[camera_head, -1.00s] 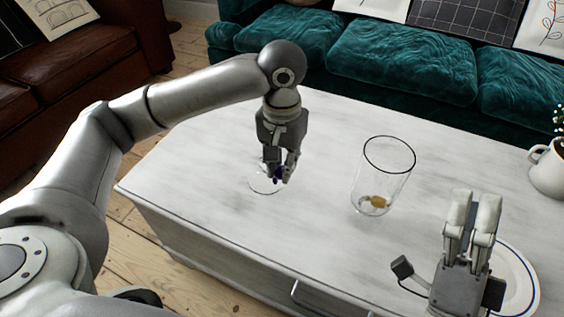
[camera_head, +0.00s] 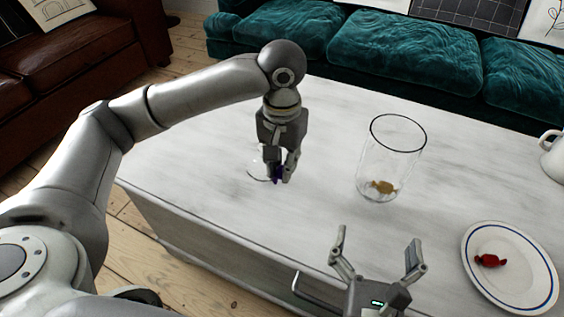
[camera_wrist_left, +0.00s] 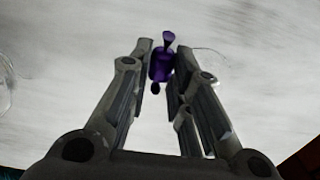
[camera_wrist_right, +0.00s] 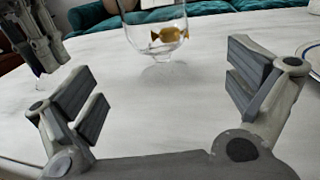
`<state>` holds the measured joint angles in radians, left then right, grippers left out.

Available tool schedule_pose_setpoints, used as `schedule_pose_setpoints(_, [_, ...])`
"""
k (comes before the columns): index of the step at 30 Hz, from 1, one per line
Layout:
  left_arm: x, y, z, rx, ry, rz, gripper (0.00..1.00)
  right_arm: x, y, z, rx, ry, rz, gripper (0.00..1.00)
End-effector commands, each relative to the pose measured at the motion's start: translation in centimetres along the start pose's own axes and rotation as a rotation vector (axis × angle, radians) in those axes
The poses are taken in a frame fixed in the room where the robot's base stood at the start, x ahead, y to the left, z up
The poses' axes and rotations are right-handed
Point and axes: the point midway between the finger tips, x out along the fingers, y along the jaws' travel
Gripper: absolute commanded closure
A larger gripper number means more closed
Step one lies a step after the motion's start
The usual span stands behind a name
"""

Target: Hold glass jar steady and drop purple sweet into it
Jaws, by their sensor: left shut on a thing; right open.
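The clear glass jar (camera_head: 391,160) stands upright on the white table, with a gold wrapped sweet (camera_head: 384,187) inside at its bottom. My left gripper (camera_head: 279,176) is left of the jar, low over the table, and is shut on the purple sweet (camera_wrist_left: 161,66), held between its fingertips. A clear round glass thing (camera_head: 257,168) sits just behind those fingers, mostly hidden. My right gripper (camera_head: 378,250) is open and empty, in front of the jar and apart from it. In the right wrist view the jar (camera_wrist_right: 154,35) stands beyond and between the open fingers.
A white plate (camera_head: 525,295) with a blue ring and a red wrapped sweet (camera_head: 491,261) on it lies at the right. A white mug (camera_head: 553,157) stands at the right edge. The tabletop (camera_head: 330,130) around the jar is clear. A teal sofa (camera_head: 400,60) is behind.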

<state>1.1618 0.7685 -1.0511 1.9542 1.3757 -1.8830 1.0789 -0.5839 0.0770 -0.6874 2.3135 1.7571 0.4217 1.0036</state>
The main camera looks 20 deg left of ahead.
Motion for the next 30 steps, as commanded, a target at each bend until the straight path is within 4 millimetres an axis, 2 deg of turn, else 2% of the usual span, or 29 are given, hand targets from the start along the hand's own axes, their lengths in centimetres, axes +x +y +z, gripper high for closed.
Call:
schedule_pose_setpoints(7, [-1.0, 0.0, 0.0, 0.000, 0.000, 0.000, 0.90, 1.4, 0.3, 0.0, 0.029, 0.008, 0.007, 0.00])
schedule_pose_setpoints(21, [-3.1, 0.0, 0.0, 0.000, 0.000, 0.000, 0.90, 8.4, 0.3, -0.1, 0.025, 0.006, 0.006, 0.00])
schedule_pose_setpoints(30, [-3.3, 0.0, 0.0, 0.000, 0.000, 0.000, 0.90, 11.4, 0.3, -0.3, 0.025, 0.007, 0.006, 0.00])
